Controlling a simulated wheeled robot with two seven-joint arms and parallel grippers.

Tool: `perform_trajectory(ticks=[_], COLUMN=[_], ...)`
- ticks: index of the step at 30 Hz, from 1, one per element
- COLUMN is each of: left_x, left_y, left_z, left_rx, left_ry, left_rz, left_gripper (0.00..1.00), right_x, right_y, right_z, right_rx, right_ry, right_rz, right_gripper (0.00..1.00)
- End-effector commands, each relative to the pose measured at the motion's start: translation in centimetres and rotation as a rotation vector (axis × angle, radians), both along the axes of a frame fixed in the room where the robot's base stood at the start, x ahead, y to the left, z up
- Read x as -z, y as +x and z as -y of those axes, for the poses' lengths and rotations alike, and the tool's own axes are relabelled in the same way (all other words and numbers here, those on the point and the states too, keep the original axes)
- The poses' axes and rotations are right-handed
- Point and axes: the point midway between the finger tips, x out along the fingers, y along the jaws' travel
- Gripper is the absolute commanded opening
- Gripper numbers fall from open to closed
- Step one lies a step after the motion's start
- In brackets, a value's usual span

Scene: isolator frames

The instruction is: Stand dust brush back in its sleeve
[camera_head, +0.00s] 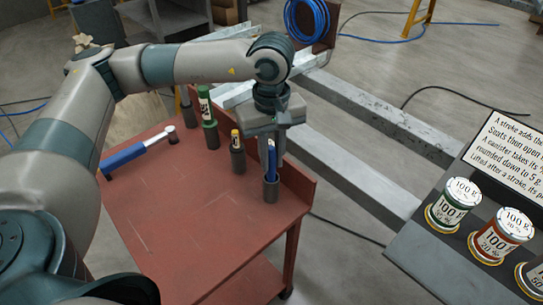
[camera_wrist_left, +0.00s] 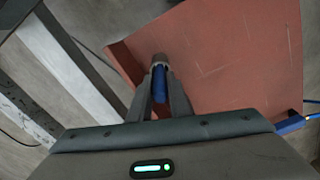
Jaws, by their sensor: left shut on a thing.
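The blue-handled tool (camera_head: 271,158), which I take to be the dust brush, stands upright at the right edge of the red table. Its lower end appears to be inside a grey cylindrical sleeve (camera_head: 270,189). My left gripper (camera_head: 275,145) comes down from above and is shut on the blue handle. In the left wrist view, the blue handle (camera_wrist_left: 160,88) lies between the two fingers of my left gripper (camera_wrist_left: 160,80), with the grey sleeve (camera_wrist_left: 159,59) just beyond the fingertips. The brush end is hidden. My right gripper is not in view.
A blue-handled hammer (camera_head: 135,153) lies at left. The front of the table is clear. Labelled canisters (camera_head: 454,201) stand at right.

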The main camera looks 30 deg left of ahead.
Motion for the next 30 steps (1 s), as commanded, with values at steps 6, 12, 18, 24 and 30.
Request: perform_trajectory(ticks=[6,12,18,24,30], left_x=[0.09,0.09,0.09,0.08,-0.56], left_y=[0.01,0.00,0.00,0.00,0.05], left_z=[0.01,0.00,0.00,0.00,0.03], left_rx=[0.000,0.000,0.000,0.000,0.000], left_ry=[0.000,0.000,0.000,0.000,-0.001], left_rz=[0.000,0.000,0.000,0.000,0.002], left_gripper=[0.00,0.00,0.39,0.39,0.39], right_x=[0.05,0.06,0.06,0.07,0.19], right_y=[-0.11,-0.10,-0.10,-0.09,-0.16], right_z=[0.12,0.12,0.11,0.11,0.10], right_rx=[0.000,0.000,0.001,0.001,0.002], right_ry=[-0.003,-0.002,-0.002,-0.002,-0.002], right_rz=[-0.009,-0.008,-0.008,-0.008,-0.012], right_gripper=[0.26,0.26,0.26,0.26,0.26])
